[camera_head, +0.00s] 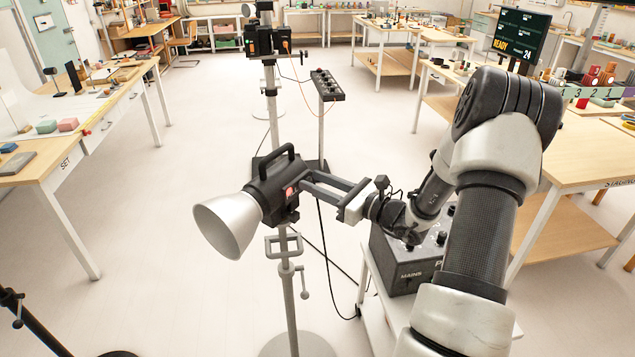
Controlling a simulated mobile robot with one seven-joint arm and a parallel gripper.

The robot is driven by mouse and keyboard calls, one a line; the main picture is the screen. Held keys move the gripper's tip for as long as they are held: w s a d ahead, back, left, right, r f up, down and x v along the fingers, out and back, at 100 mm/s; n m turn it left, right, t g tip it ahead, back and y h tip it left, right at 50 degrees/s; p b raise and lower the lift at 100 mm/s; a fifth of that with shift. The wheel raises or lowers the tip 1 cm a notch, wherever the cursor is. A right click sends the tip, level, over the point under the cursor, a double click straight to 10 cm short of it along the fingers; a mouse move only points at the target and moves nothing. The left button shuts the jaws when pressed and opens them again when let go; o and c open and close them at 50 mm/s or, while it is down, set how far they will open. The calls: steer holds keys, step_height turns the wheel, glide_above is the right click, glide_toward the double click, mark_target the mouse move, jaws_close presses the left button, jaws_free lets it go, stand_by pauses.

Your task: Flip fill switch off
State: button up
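A black studio lamp (272,190) with a top handle and a silver cone reflector (232,224) stands on a light stand, left of centre. A small red mark shows on its side. My gripper (306,185) reaches in from the right, with its two dark fingers apart and their tips at the lamp's rear side. I cannot tell whether the tips touch the lamp. No switch can be made out on the lamp; the fingers cover part of its rear. I cannot tell which switch is the fill switch.
A grey control box (408,270) marked "MAINS" sits on a white cart below my arm. Behind stand a post-mounted black switch panel (322,86) and a pole with a black box (268,42). Cables hang near the lamp stand. A table (62,177) is at left; open floor lies between.

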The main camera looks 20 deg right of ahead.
jaws_close()
steer(key=t+y+b, duration=0.1)
steer(key=b, duration=0.2)
steer(key=f+t+y+b, duration=0.1)
steer(key=t+b, duration=0.1)
steer(key=b, duration=0.1)
steer(key=shift+s, duration=0.1)
jaws_free()
steer(key=shift+d+f, duration=0.1)
